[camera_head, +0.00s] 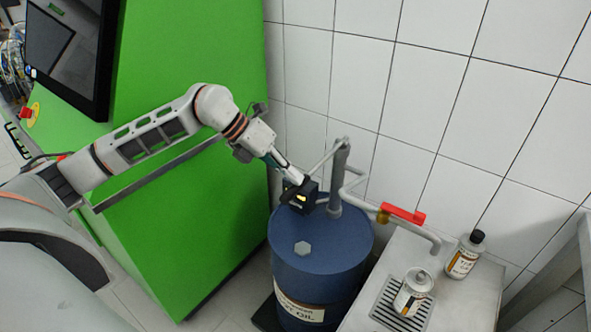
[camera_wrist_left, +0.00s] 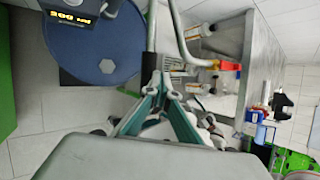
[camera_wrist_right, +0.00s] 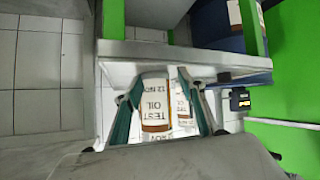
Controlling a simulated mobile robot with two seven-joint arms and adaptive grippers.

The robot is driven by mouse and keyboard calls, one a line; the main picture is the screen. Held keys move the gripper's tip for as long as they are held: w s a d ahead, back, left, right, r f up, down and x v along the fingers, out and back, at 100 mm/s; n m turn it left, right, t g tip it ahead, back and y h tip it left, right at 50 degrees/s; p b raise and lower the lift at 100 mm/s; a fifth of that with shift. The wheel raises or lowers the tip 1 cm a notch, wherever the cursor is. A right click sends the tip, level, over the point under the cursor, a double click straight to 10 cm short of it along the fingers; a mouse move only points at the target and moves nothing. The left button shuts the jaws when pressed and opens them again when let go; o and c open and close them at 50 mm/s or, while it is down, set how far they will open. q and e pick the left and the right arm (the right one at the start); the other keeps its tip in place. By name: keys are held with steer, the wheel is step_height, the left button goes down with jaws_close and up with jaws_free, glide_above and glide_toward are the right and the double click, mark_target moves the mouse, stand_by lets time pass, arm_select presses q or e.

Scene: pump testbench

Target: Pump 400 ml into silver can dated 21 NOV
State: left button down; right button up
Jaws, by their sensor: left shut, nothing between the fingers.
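The blue drum (camera_head: 318,245) carries a hand pump (camera_head: 338,178) with a long lever and a small black display (camera_head: 300,196). The display shows in yellow in the left wrist view (camera_wrist_left: 72,14), seemingly 300 ml, though the first digit is unclear. A silver can (camera_head: 412,292) stands upright on the drip grate below the spout (camera_head: 430,240); its date is unreadable there. My left gripper (camera_head: 299,178) is shut and empty beside the lever's end. My right gripper (camera_wrist_right: 150,85) is open, with TEST OIL cans (camera_wrist_right: 156,104) beyond its fingers; one date looks like 12 NOV.
A dark-capped bottle (camera_head: 465,255) stands behind the can on the grey bench (camera_head: 470,300). A red valve handle (camera_head: 403,214) sits on the outlet pipe. The green cabinet (camera_head: 200,200) stands left of the drum, and the tiled wall is close behind.

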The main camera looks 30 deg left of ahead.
arm_select(q)
steer(key=shift+r, duration=0.4)
arm_select(e)
steer(key=shift+s+r, duration=0.1)
arm_select(q)
steer(key=shift+w+r+p, duration=0.1)
steer(key=shift+r+p, duration=0.35)
arm_select(e)
steer(key=shift+r, duration=0.35)
arm_select(q)
steer(key=shift+w+r+p, duration=0.2)
steer(key=shift+r+p, duration=0.9)
steer(key=shift+r, duration=0.35)
arm_select(e)
steer(key=shift+w+r, duration=0.25)
steer(key=shift+r, duration=0.55)
steer(key=shift+w+r, duration=0.2)
steer(key=shift+r, duration=0.6)
arm_select(q)
steer(key=shift+r, duration=0.1)
arm_select(e)
steer(key=shift+s+d+f, duration=0.1)
steer(key=shift+s+f, duration=0.05)
steer(key=shift+f, duration=0.05)
